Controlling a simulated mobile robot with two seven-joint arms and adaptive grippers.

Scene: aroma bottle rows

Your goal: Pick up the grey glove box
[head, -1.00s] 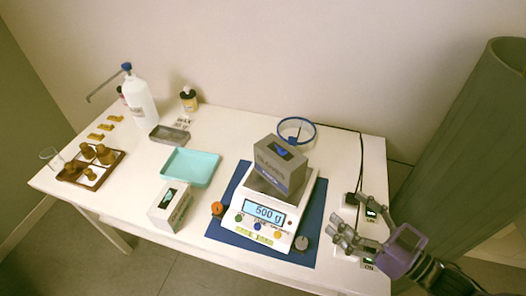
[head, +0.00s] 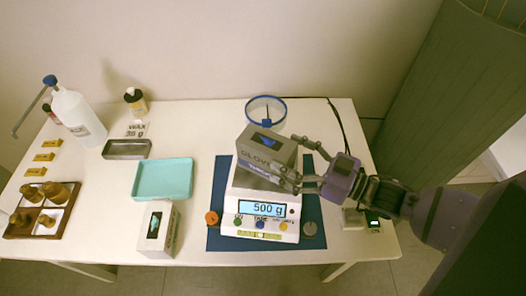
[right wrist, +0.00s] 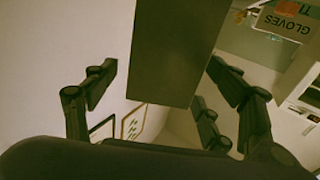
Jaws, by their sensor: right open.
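The grey glove box (head: 264,157) stands on the pan of the white scale (head: 260,228), whose display reads 500 g. My right gripper (head: 290,157) comes in from the right and is open at the box's right side. One finger is at the far side of the box and one is across its near right edge. In the right wrist view, the grey box (right wrist: 178,50) shows as a dark block between the spread fingers (right wrist: 165,98). Whether the fingers touch it cannot be told. My left gripper is not in view.
The scale stands on a blue mat (head: 222,190). A white box (head: 158,230) stands front left, near a teal tray (head: 163,178). A round blue-rimmed stand (head: 266,109) is behind the grey box. A metal tray (head: 127,149), bottles and brown jars are further left.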

